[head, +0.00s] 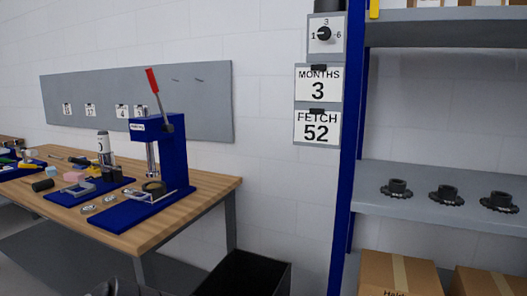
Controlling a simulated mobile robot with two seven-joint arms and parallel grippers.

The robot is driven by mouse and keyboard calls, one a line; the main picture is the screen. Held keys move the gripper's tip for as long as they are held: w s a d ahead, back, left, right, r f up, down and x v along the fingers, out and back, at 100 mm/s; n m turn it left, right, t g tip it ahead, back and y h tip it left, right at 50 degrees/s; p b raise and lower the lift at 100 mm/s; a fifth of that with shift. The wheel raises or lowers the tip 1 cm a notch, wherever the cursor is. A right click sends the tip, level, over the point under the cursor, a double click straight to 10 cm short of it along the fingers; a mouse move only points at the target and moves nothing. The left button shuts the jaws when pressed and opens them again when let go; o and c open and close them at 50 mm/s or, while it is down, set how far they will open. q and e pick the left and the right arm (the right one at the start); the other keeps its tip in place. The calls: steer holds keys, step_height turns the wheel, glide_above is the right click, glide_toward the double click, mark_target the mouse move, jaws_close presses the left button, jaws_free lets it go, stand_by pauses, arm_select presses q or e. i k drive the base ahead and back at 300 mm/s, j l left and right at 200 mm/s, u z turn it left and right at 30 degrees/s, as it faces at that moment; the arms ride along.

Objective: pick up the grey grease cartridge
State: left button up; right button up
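A light grey upright cylinder (103,143) with a dark mark on its side stands on the wooden workbench (215,187), left of the blue press. It may be the grey grease cartridge; it is too small to be sure. Dark items beside its foot hide its lower end. A dark shape at the bottom edge, left of centre, may be part of my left gripper, well away from the cylinder; it is too cut off to tell whether it is open or shut. My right gripper is not in view.
A blue press (175,150) with a red-tipped lever (152,82) stands at the bench's right end. Small tools and parts lie around it. A black bin (262,275) is on the floor. A shelf (445,213) on the right holds several black flanged parts, with cardboard boxes (400,273) below.

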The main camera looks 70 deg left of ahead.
mark_target(103, 137)
steer(key=u, duration=3.4)
